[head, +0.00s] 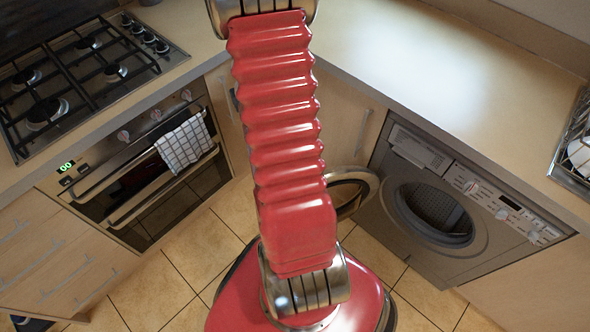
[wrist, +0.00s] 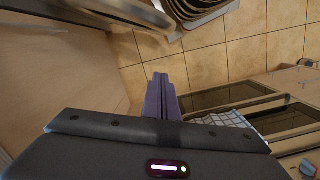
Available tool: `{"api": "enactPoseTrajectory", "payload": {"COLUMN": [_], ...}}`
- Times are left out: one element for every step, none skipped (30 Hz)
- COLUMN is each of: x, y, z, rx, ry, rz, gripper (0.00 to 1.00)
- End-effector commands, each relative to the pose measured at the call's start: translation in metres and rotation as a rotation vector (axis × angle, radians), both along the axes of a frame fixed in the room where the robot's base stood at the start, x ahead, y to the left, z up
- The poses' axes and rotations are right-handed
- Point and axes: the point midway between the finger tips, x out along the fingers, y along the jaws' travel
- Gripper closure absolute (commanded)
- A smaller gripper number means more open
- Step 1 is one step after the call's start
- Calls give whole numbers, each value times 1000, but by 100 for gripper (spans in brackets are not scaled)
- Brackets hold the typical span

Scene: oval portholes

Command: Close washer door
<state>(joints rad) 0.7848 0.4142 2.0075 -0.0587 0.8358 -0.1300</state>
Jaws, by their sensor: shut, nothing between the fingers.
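The grey washer (head: 393,219) stands under the counter at the right in the head view. Its round door (head: 352,188) is swung open to the left, away from the dark drum opening (head: 437,213). My red arm hides part of the door. In the wrist view, a blurred curved rim at the top left, likely the door (wrist: 125,10), lies beyond my fingertips and apart from them. My gripper (wrist: 161,82) shows as purple fingers closed together and empty. I cannot see the gripper in the head view.
An oven (head: 150,175) with a checked towel (head: 184,143) stands at the left, under a gas hob (head: 82,75). Wooden cabinet fronts fill the corner. The towel also shows in the wrist view (wrist: 228,120).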

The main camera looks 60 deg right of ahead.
Motion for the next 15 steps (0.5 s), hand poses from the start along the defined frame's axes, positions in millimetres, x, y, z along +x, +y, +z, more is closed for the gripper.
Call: {"api": "enactPoseTrajectory", "payload": {"x": [-9,-13,-19,-24,-29,-35,-39,-43,-47,-50,-52,-55,-56,-57,-58], "y": [-10,-15,-22,-26,-31,-36,-39,-42,-46,-48,-50,-52,-53,-53,-54], "z": [-15,-22,-32,-40,-47,-56,-63,-68,-75,-79,-82,-86,-88,-89,-90], "rx": [17,25,34,43,51,60,67,73,80,83,88,91,93,95,96], "ry": [17,25,34,42,48,56,62,66,72,74,77,79,81,83,83], "rz": [-22,-34,-47,-58,-69,-82,-90,-98,-107,-113,-116,-121,-123,-125,-127], "gripper": [100,100,100,100,100,100,100,100,100,100,100,100,100,100,100]}}
